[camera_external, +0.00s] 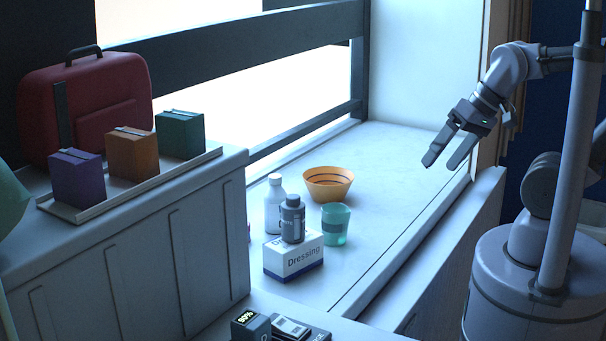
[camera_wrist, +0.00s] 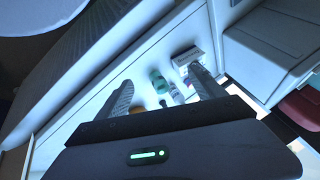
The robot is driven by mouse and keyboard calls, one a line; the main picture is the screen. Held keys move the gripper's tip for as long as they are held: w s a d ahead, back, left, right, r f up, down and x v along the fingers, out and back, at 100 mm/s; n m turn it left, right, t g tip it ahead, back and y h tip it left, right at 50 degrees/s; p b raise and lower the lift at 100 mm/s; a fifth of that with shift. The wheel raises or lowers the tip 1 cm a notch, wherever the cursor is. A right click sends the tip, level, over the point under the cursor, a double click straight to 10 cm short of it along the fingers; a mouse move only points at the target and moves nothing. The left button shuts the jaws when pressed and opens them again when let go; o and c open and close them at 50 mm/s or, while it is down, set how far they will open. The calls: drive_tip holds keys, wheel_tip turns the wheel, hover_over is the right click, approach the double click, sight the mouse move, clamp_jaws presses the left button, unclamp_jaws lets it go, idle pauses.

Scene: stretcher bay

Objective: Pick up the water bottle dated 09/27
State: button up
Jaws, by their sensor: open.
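A white bottle (camera_external: 274,205) stands upright on the pale ledge. A dark grey bottle (camera_external: 293,222) stands upright on a white and blue box marked "Dressing" (camera_external: 293,262), in front of the white one. No date is readable on either bottle. My gripper (camera_external: 440,163) is open and empty, above the ledge's right side and well apart from both bottles. In the wrist view its fingers (camera_wrist: 160,76) are spread, with a small pale bottle (camera_wrist: 176,95) seen between them in the distance.
A green cup (camera_external: 336,225) stands right of the box, and an orange bowl (camera_external: 329,184) behind. A raised cabinet (camera_external: 130,245) at left bears a tray (camera_external: 130,188) with several small boxes and a red case (camera_external: 85,105). The ledge's right part is clear.

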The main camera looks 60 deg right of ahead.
drive_tip(key=w+d+r+m+y+p, duration=0.1)
drive_tip(key=w+r+m+p, duration=0.15)
drive_tip(key=w+m, duration=0.75)
drive_tip(key=w+d+r+m+p, duration=0.15)
drive_tip(key=w+m+p, duration=0.35)
drive_tip(key=w, duration=1)
drive_tip(key=w+d+f+m, duration=0.5)
drive_tip(key=w+f+m, duration=0.4)
drive_tip(key=w, duration=0.1)
drive_tip(key=b, duration=0.3)
approach(275, 197)
drive_tip(key=w+d+f, duration=0.2)
drive_tip(key=w+f, duration=0.2)
drive_tip(key=f, duration=0.1)
drive_tip(key=shift+m+y, duration=0.3)
drive_tip(key=shift+m, duration=0.1)
drive_tip(key=x, duration=0.2)
drive_tip(key=b+x, duration=0.1)
drive_tip(key=x, duration=0.1)
drive_tip(key=b+x, duration=0.1)
drive_tip(key=shift+s+a+f, duration=0.2)
drive_tip(key=shift+a+f, duration=0.2)
drive_tip(key=shift+f, duration=0.05)
drive_tip(key=shift+w, duration=0.15)
drive_tip(key=shift+r, duration=0.15)
drive_tip(key=shift+c, duration=1.1)
drive_tip(key=c, duration=1.4)
clamp_jaws()
